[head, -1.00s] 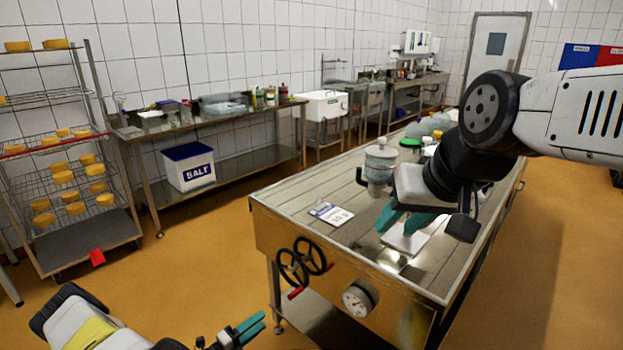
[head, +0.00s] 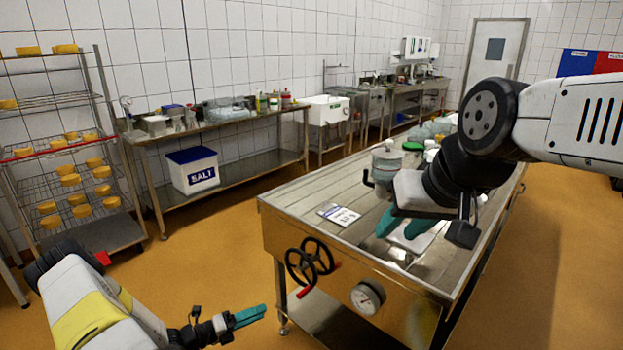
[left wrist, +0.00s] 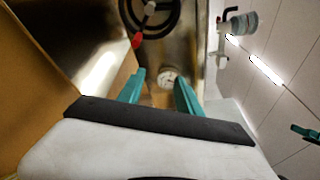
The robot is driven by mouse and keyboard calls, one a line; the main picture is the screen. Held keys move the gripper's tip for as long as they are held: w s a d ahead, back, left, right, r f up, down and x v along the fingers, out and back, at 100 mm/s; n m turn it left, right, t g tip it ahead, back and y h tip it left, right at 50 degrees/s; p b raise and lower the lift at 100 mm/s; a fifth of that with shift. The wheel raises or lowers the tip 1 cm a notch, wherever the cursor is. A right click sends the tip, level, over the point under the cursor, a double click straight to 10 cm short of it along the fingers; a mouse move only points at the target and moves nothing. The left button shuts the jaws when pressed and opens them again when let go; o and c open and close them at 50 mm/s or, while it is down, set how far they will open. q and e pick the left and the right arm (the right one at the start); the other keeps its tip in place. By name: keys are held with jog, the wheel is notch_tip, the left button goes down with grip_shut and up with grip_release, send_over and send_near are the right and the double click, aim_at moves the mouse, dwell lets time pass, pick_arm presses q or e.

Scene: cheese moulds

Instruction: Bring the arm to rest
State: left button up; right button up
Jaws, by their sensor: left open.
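My left gripper (head: 252,316) is low at the front left of the head view, in front of the steel table (head: 290,212) and apart from it. Its teal fingers are spread with nothing between them in the left wrist view (left wrist: 160,88). My right gripper (head: 404,226) hangs over the table top from the right. Its teal fingers look apart, with a pale flat item (head: 416,242) behind or below them; I cannot tell whether they touch it.
The table front carries a black handwheel (head: 310,262) and a round gauge (head: 367,297). Floor lies open left of the table.

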pick_arm(q)
jog(key=s+d+r+m+g+y, duration=0.25)
jog(key=r+m+g, duration=0.25)
jog(key=r+m, duration=0.7)
jog(key=s+d+r+m+g+y, duration=0.1)
jog(key=s+r+m+g+y, duration=0.3)
jog(key=r+m, duration=0.7)
jog(key=s+r+m+t+y, duration=0.2)
jog(key=s+r+m, duration=0.5)
jog(key=r, duration=0.4)
jog(key=s+a+r+m+t+y, duration=0.1)
jog(key=s+r+m+t+y, duration=0.2)
jog(key=s+r+m, duration=0.4)
notch_tip(320, 180, up, 4)
jog(key=shift+r+m+t+y, duration=0.15)
jog(key=shift+m+t+y, duration=0.25)
jog(key=shift+m, duration=0.2)
